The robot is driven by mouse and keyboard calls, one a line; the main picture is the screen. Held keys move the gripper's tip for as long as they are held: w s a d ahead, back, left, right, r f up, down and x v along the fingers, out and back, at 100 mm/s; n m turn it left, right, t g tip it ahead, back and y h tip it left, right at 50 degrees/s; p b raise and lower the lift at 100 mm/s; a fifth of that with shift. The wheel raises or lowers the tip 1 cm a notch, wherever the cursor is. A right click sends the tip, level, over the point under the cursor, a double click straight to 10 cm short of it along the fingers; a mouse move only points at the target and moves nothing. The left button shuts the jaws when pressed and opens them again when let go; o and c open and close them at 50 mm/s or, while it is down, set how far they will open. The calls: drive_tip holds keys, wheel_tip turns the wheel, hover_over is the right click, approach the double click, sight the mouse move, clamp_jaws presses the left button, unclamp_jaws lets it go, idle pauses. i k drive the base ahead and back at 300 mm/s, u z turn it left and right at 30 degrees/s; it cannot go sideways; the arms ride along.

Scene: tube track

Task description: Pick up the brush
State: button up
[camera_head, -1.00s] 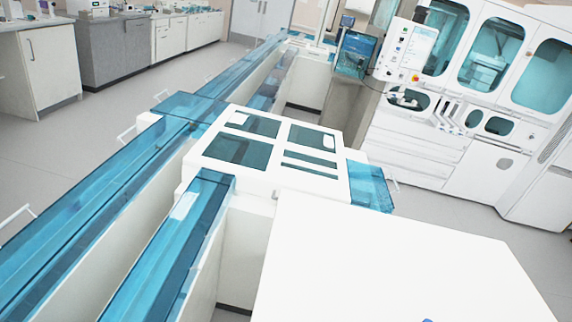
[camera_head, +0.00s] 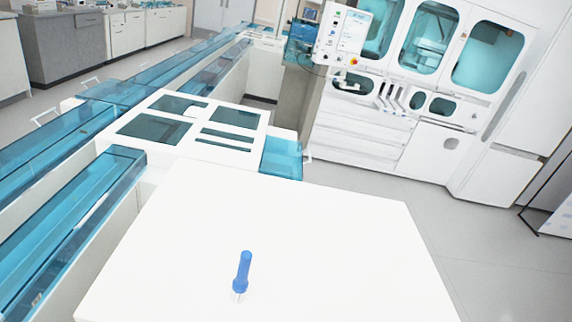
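The white top around the brush is bare. Blue-covered tube tracks (camera_head: 60,225) run along the left. A white module with dark windows (camera_head: 190,128) lies behind the top. A large white analyser (camera_head: 400,110) stands at the back right, with grey floor before it.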

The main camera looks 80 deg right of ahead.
sight(241, 284)
drive_tip(key=k, duration=0.65)
drive_tip(key=z, duration=1.05)
drive_tip(key=i, duration=0.5)
